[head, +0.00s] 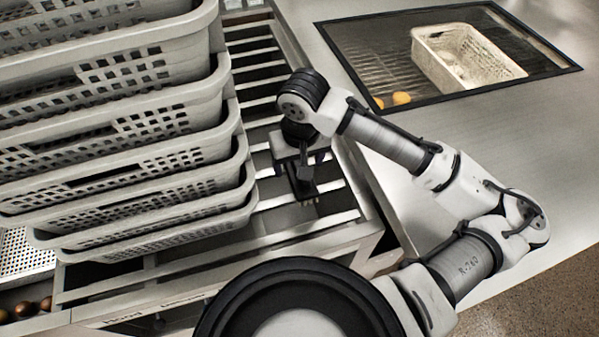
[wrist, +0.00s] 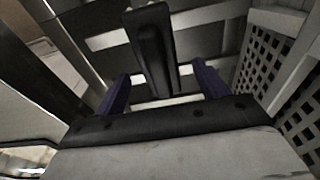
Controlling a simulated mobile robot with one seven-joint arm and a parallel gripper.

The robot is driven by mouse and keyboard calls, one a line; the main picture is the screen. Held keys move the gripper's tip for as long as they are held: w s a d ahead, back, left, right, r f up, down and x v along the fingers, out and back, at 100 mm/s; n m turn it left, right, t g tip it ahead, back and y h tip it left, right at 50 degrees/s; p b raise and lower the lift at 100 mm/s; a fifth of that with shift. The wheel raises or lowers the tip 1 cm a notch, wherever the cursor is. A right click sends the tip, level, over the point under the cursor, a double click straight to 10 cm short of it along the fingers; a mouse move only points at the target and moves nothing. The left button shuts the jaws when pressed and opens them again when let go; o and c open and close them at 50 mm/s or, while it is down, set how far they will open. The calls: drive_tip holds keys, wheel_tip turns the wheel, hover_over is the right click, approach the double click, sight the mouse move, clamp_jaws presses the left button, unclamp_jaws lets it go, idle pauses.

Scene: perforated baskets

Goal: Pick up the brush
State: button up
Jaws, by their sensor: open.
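The brush (head: 304,186) is a dark, narrow thing with small pale tips at its lower end in the head view. It is over or on the slatted metal rack, just below my gripper (head: 299,162); I cannot tell whether it touches the slats. In the wrist view the brush (wrist: 152,45) is a long black shape running up between the two purple fingers of my gripper (wrist: 160,72). The fingers are apart, with gaps visible on both sides of the brush. The brush's near end is partly hidden by the gripper's dark palm.
A tall stack of perforated grey baskets (head: 130,160) stands close left of my gripper; its wall (wrist: 284,62) shows at right in the wrist view. A counter (head: 420,190) with a sunken basin holding a pale basket (head: 428,62) lies to the right.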

drive_tip(key=shift+w+f, duration=0.1)
drive_tip(key=shift+f, duration=1.75)
drive_tip(key=c, duration=1.1)
drive_tip(key=shift+c, duration=0.2)
drive_tip(key=shift+r, duration=0.15)
wheel_tip(320, 180, up, 18)
drive_tip(key=shift+b, duration=0.3)
